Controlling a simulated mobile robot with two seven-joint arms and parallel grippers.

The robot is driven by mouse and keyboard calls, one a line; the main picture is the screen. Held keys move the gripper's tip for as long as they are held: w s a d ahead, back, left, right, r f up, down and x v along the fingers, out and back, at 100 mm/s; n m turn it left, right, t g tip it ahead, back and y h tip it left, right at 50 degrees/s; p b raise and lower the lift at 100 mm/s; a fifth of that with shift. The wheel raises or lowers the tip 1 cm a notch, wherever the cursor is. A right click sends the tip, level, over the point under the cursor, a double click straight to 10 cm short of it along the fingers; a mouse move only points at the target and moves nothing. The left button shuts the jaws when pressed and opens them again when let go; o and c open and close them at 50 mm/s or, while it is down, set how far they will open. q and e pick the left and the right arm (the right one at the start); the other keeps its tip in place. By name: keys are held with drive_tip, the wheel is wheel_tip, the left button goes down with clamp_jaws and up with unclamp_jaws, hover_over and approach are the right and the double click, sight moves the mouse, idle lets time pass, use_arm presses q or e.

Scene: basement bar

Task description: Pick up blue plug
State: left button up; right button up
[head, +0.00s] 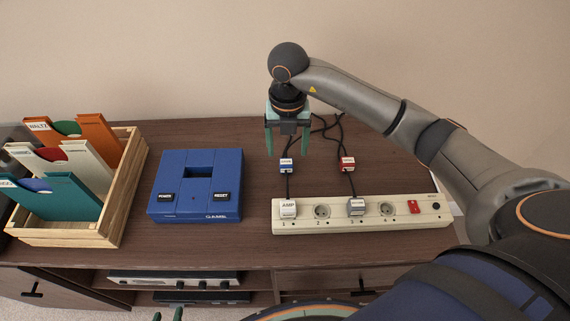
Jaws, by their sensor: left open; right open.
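A small blue-and-white plug or tag (286,165) lies on a black cable on the dark wooden cabinet top, behind the power strip (335,222). It is the only small blue item I see on the cables; whether it is a plug or a label is too small to tell. My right gripper (287,148) points down just above and behind it, fingers apart and empty. My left gripper (168,315) shows only its green fingertips at the bottom edge, spread apart, far from the blue item.
A red-and-white piece (347,163) lies on a second cable. A white AMP plug (288,208) and a grey plug (356,206) sit in the strip. A blue game console (196,188) and a wooden crate (110,225) with sleeves stand left. The wall is behind.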

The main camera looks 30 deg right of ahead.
sight(286, 163)
wheel_tip(286, 163, down, 6)
drive_tip(key=shift+a+f, duration=0.1)
drive_tip(key=shift+f, duration=0.15)
drive_tip(key=shift+c, duration=0.2)
clamp_jaws()
idle(0.5)
